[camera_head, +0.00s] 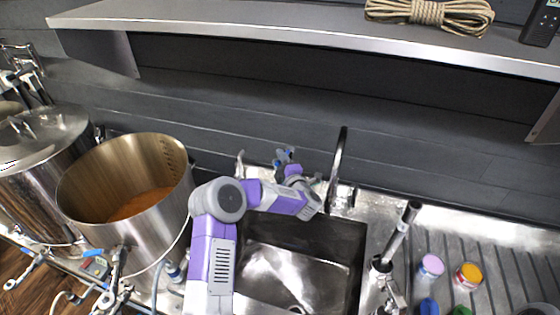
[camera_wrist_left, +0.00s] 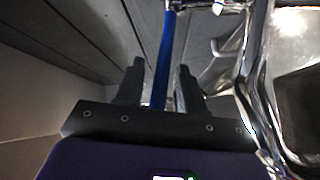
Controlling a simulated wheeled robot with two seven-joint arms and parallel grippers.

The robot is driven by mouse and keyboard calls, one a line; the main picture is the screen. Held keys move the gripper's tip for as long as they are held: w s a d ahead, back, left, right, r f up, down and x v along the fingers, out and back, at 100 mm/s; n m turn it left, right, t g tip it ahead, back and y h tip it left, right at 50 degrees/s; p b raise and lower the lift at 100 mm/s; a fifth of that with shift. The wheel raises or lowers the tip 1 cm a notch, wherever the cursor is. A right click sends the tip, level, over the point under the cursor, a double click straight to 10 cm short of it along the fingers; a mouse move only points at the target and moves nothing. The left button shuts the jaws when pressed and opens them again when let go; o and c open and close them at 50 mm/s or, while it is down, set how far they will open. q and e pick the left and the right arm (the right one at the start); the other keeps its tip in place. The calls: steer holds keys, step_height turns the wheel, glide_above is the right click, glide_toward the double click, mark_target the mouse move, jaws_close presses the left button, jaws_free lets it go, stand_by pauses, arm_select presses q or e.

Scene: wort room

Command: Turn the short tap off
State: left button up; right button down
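In the head view, chrome tapware stands at the back of the sink (camera_head: 357,240): a tall curved spout (camera_head: 338,165) and a shorter upright piece (camera_head: 240,165) to its left. I cannot tell clearly which part is the short tap. My purple left arm reaches over the sink, and my left gripper (camera_head: 285,158) is at the back wall between them, small and partly hidden. In the wrist view its dark fingers (camera_wrist_left: 157,88) are apart, with a narrow blue bar (camera_wrist_left: 163,58) showing between them. Contact cannot be told. Chrome pipe (camera_wrist_left: 255,75) runs close on the right. My right gripper is not in view.
An open steel pot (camera_head: 105,200) and a lidded one (camera_head: 48,150) stand at left. A shelf (camera_head: 300,28) with coiled rope (camera_head: 430,12) overhangs the back. A dark-topped chrome fitting (camera_head: 400,235) and small coloured-lid jars (camera_head: 468,275) stand right of the sink.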

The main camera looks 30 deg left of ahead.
arm_select(q)
steer(key=v, duration=0.7)
steer(key=shift+s+d+b, duration=0.2)
steer(key=shift+b, duration=0.25)
